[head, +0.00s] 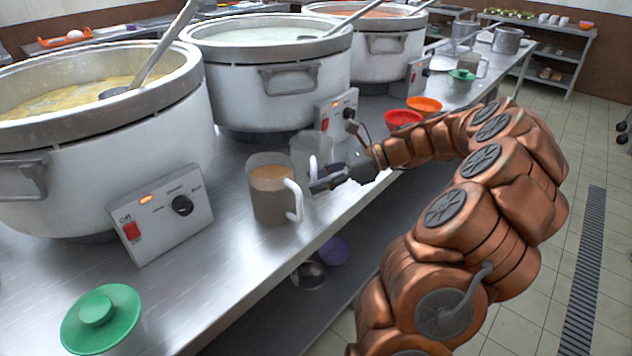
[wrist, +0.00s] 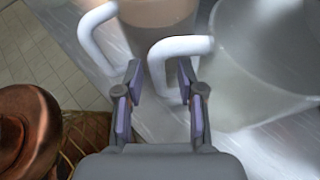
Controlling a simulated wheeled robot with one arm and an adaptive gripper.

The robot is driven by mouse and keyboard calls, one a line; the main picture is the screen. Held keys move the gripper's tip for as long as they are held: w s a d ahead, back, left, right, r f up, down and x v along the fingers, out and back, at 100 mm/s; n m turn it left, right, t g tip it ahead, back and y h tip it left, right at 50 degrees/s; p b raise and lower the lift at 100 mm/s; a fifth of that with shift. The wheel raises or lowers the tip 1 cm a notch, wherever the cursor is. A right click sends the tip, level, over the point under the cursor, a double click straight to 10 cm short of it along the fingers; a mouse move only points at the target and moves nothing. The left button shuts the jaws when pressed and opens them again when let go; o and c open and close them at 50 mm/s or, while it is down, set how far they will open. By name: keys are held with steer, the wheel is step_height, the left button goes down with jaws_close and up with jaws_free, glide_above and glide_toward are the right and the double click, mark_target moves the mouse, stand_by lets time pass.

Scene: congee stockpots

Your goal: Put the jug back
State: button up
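A jug of brown liquid (head: 268,205) with a white handle stands upright on the steel counter, in front of the left two stockpots. It also shows at the top of the wrist view (wrist: 158,12). A second, clear jug (head: 309,146) stands just behind it, partly hidden; it fills the upper right of the wrist view (wrist: 262,75). My gripper (head: 318,183) is beside the jugs. In the wrist view its fingers (wrist: 158,78) are apart, with the clear jug's white handle (wrist: 180,46) reaching between them. I cannot tell whether they touch it.
Large stockpots (head: 268,80) line the counter's back, with control boxes (head: 162,213) in front. A green lid (head: 100,318) lies near left. Red (head: 402,119) and orange bowls (head: 425,104) stand beyond my gripper. The counter's front edge (head: 250,305) is close below.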

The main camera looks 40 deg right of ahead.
steer(key=v, duration=1.1)
stand_by(0.3)
